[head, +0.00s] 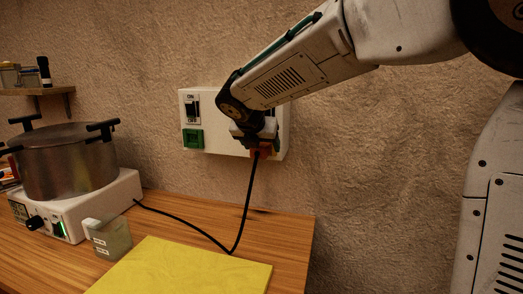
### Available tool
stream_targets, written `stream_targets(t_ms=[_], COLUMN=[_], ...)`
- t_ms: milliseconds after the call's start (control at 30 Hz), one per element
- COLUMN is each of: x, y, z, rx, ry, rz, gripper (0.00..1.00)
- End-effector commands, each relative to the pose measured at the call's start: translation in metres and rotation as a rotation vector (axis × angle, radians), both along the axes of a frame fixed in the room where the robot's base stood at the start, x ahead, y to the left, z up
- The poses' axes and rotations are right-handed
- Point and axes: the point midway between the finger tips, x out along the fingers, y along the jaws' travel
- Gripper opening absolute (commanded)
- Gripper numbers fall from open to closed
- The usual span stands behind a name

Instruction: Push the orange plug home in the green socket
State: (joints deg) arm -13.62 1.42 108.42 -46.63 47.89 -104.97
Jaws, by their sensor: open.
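The green socket (193,139) is at the lower left of the white wall panel (225,135), with nothing in it. The orange plug (262,153) is at the panel's lower right, apart from the green socket, with a black cord (249,195) hanging from it. My gripper (259,143) is open, right at the plug and just above its visible part. The gripper hides the plug's upper part and whatever is behind it, so I cannot tell whether the plug sits in a socket there or whether the fingers touch it.
An ON/OFF switch (193,109) is above the green socket. The cord runs down across the wooden table (290,228) to a white hotplate (95,205) bearing a steel pot (65,165). A small jar (109,240) and a yellow mat (185,268) are in front. A shelf (40,91) is at left.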

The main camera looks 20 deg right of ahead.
Motion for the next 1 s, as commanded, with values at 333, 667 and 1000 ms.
stream_targets(t_ms=[333, 667, 1000], x=[0.003, 0.002, -0.013], y=[-0.002, -0.002, 0.011], z=[-0.003, -0.003, 0.016], rx=[0.001, 0.001, 0.003], ry=[0.0, -0.001, -0.005], rz=[-0.001, 0.0, 0.003], gripper=[0.44, 0.2, 0.2])
